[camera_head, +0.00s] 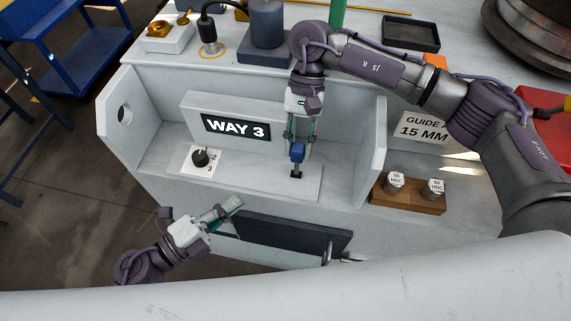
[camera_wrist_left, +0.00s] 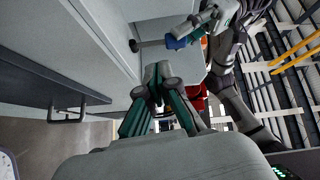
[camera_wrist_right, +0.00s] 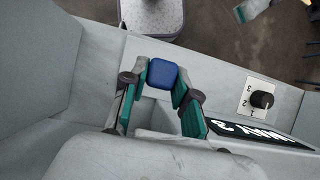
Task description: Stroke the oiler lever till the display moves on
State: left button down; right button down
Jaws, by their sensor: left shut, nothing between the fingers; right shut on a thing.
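The oiler lever has a blue grip (camera_head: 298,152) on a dark stem, standing on the ledge right of the display. The display (camera_head: 236,127) reads WAY 3. My right gripper (camera_head: 299,140) comes down from above and is shut on the blue grip. The grip also shows between the fingers in the right wrist view (camera_wrist_right: 163,76). My left gripper (camera_head: 232,206) is shut and empty, in front of the cabinet and left of its dark drawer front. The left wrist view shows the blue grip (camera_wrist_left: 176,41) from low down.
A black selector knob (camera_head: 200,157) on a plate with numbers sits left of the lever. A wooden block (camera_head: 407,195) with two labelled metal pieces stands on the right, beyond an upright panel (camera_head: 370,150). A dark drawer front (camera_head: 290,235) with a handle is below the ledge.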

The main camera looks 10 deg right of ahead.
pick_arm(q)
notch_tip(320, 180, up, 3)
jog(key=s+d+m+g, duration=0.2)
jog(key=m, duration=0.1)
jog(key=h, duration=0.1)
send_near(301, 159)
jog(key=s+d, duration=0.1)
jog(key=d, duration=0.3)
jog(key=w, duration=0.1)
jog(key=w+d, duration=0.1)
jog(key=w, duration=0.1)
jog(key=shift+d, duration=0.15)
jog(key=shift+w+d, duration=0.1)
jog(key=shift+w, duration=0.25)
